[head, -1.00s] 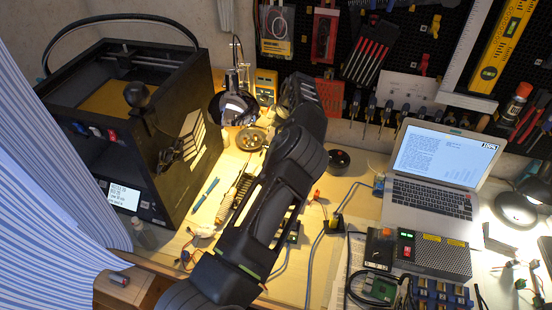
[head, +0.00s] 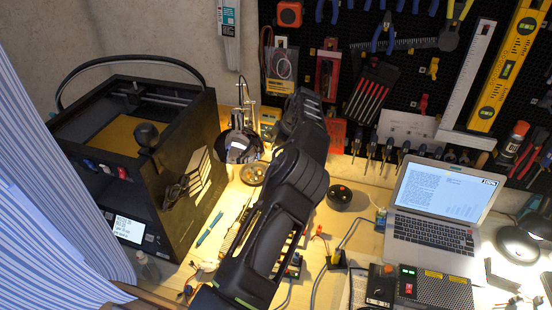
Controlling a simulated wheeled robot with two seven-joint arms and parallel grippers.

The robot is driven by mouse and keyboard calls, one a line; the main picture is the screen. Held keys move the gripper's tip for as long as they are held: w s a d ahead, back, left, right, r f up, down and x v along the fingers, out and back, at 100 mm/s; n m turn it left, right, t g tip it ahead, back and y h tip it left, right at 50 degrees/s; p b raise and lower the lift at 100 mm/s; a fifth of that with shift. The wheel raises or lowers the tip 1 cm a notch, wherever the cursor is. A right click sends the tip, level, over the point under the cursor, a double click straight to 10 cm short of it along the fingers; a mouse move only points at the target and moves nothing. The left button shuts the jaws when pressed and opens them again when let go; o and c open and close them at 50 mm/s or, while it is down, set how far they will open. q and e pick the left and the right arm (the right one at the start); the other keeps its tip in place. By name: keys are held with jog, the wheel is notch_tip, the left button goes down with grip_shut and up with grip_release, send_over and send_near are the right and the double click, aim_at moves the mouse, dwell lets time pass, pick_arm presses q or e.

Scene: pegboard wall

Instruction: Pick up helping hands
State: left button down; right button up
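Small parts with red and pale tips (head: 514,301) lie at the lower right edge, cut off and unclear. My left arm reaches up from the bottom across the middle of the head view. The end of it, with my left gripper (head: 304,112), is right of the stand and apart from it in the picture. Its fingers are hidden. My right gripper is out of view.
A black 3D printer (head: 185,185) fills the left behind a striped curtain (head: 60,190). A laptop (head: 438,215), a lamp (head: 520,243) and a power box (head: 435,289) crowd the right. A black round tin (head: 340,197) sits right of my arm. The pegboard (head: 345,45) closes the back.

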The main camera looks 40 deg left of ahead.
pick_arm(q)
jog(key=shift+r, duration=1.25)
